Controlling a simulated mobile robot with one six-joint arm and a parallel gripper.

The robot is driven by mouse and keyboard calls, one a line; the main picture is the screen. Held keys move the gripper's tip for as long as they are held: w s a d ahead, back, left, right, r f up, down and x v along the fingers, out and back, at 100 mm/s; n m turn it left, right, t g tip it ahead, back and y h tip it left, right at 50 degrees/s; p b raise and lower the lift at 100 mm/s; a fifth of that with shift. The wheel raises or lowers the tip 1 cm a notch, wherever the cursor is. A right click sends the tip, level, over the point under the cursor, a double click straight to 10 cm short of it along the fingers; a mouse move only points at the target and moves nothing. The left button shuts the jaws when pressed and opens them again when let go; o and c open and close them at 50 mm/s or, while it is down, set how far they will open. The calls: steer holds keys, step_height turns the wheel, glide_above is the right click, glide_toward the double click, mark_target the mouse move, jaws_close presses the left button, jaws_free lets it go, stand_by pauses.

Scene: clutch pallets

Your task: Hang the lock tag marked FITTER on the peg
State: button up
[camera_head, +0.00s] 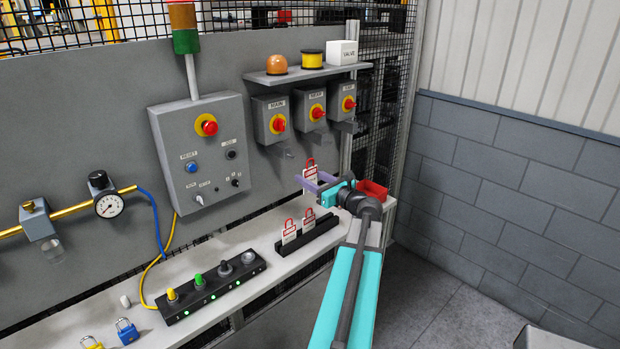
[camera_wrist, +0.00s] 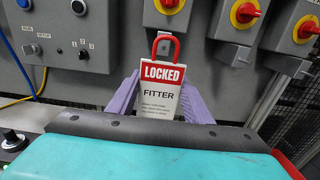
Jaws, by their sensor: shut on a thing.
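The FITTER lock tag (camera_wrist: 158,104) is white with a red LOCKED band and a red loop on top. My gripper (camera_head: 308,182) is shut on it, with a purple finger on each side. The tag stands upright, loop up, and also shows in the head view (camera_head: 310,172). A small grey peg-like fitting (camera_head: 285,153) juts from the panel below the MAIN switch, above and left of the tag. The tag appears apart from it.
Two similar tags (camera_head: 289,231) stand in a black rack (camera_head: 308,238) on the bench below. Switch boxes (camera_head: 272,119) line the panel above, with more grey fittings below them. A red bin (camera_head: 372,192) sits beside my wrist. A button strip (camera_head: 212,290) lies left on the bench.

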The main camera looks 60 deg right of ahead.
steer(key=shift+w+d, duration=0.15)
steer(key=shift+w, duration=0.05)
steer(key=f+b+x, duration=0.1)
steer(key=x, duration=0.8)
steer(key=shift+f, duration=0.35)
stand_by(1.5)
steer(key=shift+w, duration=0.15)
stand_by(0.5)
steer(key=o, duration=1.1)
